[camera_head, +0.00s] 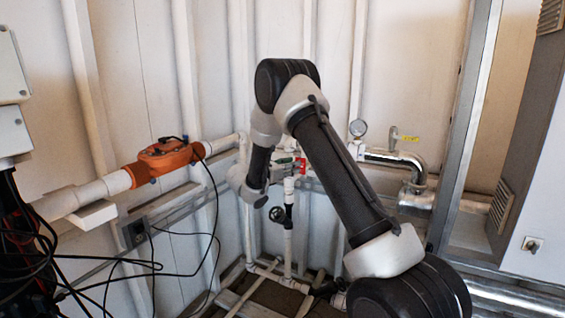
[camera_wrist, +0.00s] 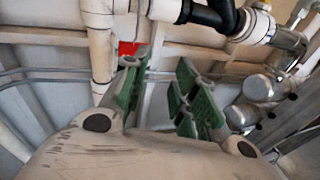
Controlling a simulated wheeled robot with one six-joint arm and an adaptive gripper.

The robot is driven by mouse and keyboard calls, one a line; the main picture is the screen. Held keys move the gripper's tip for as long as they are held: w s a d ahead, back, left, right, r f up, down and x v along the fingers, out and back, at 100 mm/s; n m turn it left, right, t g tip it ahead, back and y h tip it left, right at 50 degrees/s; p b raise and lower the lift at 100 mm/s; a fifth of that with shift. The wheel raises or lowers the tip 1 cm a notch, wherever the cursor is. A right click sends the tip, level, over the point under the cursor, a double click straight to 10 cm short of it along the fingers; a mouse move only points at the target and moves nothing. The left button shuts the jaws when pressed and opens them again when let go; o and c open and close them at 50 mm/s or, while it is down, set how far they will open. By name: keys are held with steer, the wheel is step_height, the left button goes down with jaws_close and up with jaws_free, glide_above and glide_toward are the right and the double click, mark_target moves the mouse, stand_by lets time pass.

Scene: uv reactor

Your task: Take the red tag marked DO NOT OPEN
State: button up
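The red tag (camera_wrist: 128,48) shows in the wrist view as a small red patch, partly hidden behind the left finger of my gripper (camera_wrist: 162,62). Its lettering cannot be read. My gripper has green pads, and its fingers stand wide apart with nothing between them. In the head view a small red patch (camera_head: 302,165), likely the tag, shows by the white pipes, just right of the green of my gripper. Whether the left finger touches the tag cannot be told.
White vertical pipes (camera_head: 288,215) and a black handwheel (camera_head: 277,214) are below the gripper. An orange valve body (camera_head: 165,157) and loose black cables (camera_head: 150,265) are at left.

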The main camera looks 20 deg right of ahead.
steer(key=w+d+r+n+t, duration=0.1)
steer(key=w+d+n, duration=0.1)
steer(key=w+d, duration=0.3)
steer(key=shift+w+r+t, duration=0.35)
steer(key=shift+w+t, duration=0.05)
steer(key=shift+w, duration=0.15)
jaws_close()
